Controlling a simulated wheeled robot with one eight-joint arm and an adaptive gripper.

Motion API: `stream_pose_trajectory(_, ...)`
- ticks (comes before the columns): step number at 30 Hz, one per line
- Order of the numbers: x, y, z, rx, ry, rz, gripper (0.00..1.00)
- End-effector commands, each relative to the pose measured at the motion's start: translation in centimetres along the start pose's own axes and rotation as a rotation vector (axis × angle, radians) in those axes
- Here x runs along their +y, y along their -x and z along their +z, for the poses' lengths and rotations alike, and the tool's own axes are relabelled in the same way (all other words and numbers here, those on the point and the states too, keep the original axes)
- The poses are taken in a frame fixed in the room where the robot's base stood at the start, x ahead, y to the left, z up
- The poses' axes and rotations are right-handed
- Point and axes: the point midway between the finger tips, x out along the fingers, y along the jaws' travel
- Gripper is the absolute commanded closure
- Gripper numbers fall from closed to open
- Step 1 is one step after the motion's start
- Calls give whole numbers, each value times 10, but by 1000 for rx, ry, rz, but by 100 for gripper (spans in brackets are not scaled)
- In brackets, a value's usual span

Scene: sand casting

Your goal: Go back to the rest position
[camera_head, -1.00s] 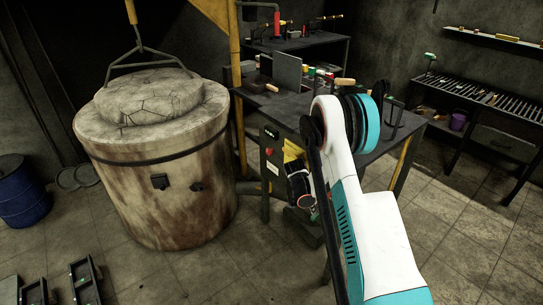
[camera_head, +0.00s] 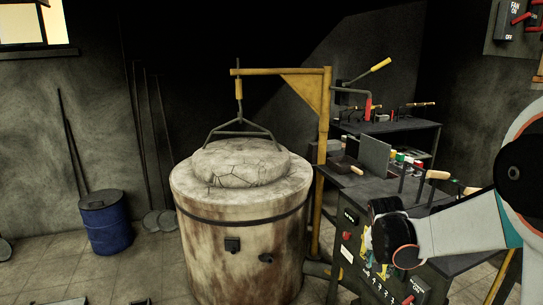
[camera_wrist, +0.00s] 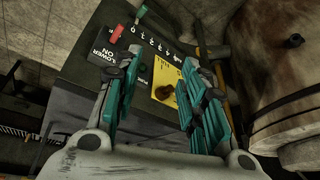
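My arm reaches in from the right in the head view, its dark wrist end in front of the control panel (camera_head: 349,240). My gripper (camera_wrist: 163,62) shows in the wrist view with its teal and grey fingers spread apart and nothing held between them. The panel (camera_wrist: 147,32) lies beyond the fingertips, with a yellow plate (camera_wrist: 163,76), a dark knob, a red switch and a green switch. In the head view the fingers are hidden or too dark to make out.
A large stained furnace (camera_head: 240,255) with a cracked lid (camera_head: 240,163) stands left of my arm. A yellow hoist post (camera_head: 322,160) rises beside it. A workbench (camera_head: 385,185) with tools is behind my wrist. A blue barrel (camera_head: 105,225) stands left, with open floor between.

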Motion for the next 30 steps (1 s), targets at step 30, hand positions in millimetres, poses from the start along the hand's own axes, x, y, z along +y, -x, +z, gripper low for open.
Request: stream_pose_trajectory(30, 73, 216, 173, 138, 552, -278, 62)
